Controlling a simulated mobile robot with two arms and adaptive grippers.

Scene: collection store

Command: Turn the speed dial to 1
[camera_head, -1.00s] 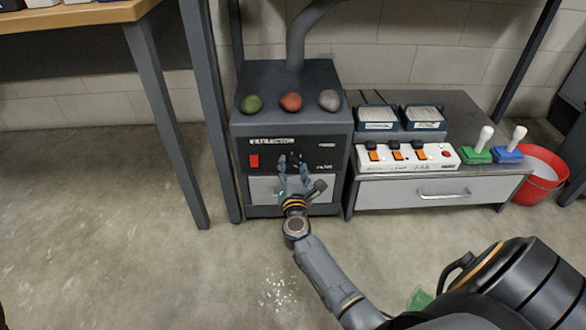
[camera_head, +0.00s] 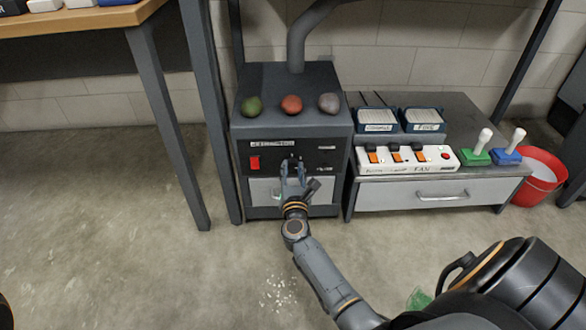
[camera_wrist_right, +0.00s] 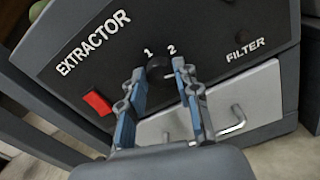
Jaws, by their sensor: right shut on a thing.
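The extractor (camera_head: 342,160) is a dark box with a black front panel. In the right wrist view its speed dial (camera_wrist_right: 157,68) is a small dark round knob below the printed 1 and 2. A pale mark shows at its lower right; I cannot tell for sure which number the dial is set to. My right gripper (camera_head: 293,163) is at the panel, and in the right wrist view its blue-grey fingers (camera_wrist_right: 160,73) are on either side of the dial, shut on it. The fingers hide the dial in the head view. My left gripper is not in view.
A red switch (camera_wrist_right: 98,102) is left of the dial. A pale drawer (camera_wrist_right: 250,100) with a handle is below. Three coloured lumps, including a red one (camera_head: 291,104), lie on top. A switch strip (camera_head: 432,158) stands on the right cabinet. The floor in front is mostly clear.

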